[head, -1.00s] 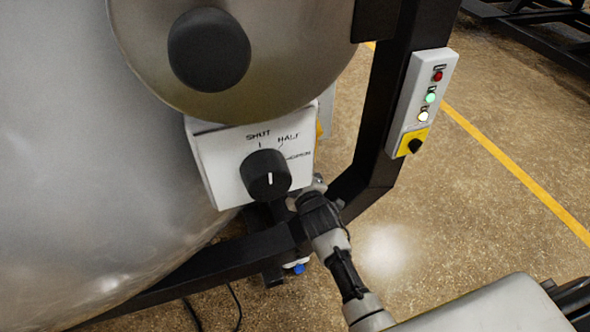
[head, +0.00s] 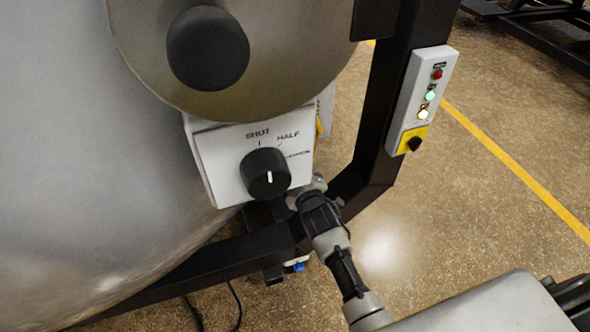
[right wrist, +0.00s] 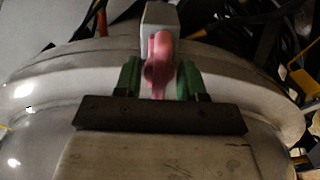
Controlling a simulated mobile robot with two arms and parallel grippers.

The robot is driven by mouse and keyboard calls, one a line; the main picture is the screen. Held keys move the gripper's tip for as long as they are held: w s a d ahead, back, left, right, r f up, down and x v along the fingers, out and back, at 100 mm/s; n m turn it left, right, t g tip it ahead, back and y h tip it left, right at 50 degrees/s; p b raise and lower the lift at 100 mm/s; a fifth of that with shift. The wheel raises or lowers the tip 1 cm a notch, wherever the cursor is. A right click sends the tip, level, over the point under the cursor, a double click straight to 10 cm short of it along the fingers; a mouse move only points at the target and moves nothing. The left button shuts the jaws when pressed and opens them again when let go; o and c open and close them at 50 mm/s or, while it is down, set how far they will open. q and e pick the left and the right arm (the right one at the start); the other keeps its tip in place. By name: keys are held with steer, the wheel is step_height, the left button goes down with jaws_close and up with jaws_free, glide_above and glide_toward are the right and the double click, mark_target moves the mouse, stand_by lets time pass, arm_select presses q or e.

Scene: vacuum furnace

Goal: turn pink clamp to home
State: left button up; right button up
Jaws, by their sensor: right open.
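The pink clamp (right wrist: 160,60) shows in the right wrist view, against a pale block at the rim of a large rounded metal body. My right gripper (right wrist: 158,72) has green fingers, one on each side of the clamp. The fingers are open, with a gap visible on both sides of the pink part. The clamp's lower end is hidden behind the dark gripper bar. I do not see the clamp in the head view. My left gripper is in neither view.
In the head view, a black knob (head: 265,175) sits on a white panel marked SHUT and HALF, below a round metal plate (head: 290,60). A switch box (head: 424,90) is on a black post.

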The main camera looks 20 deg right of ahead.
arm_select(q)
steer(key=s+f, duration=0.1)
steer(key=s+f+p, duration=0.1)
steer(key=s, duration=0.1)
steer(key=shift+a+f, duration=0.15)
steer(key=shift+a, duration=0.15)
arm_select(e)
steer(key=s, duration=1)
steer(key=shift+s+d, duration=0.15)
steer(key=shift+s, duration=0.15)
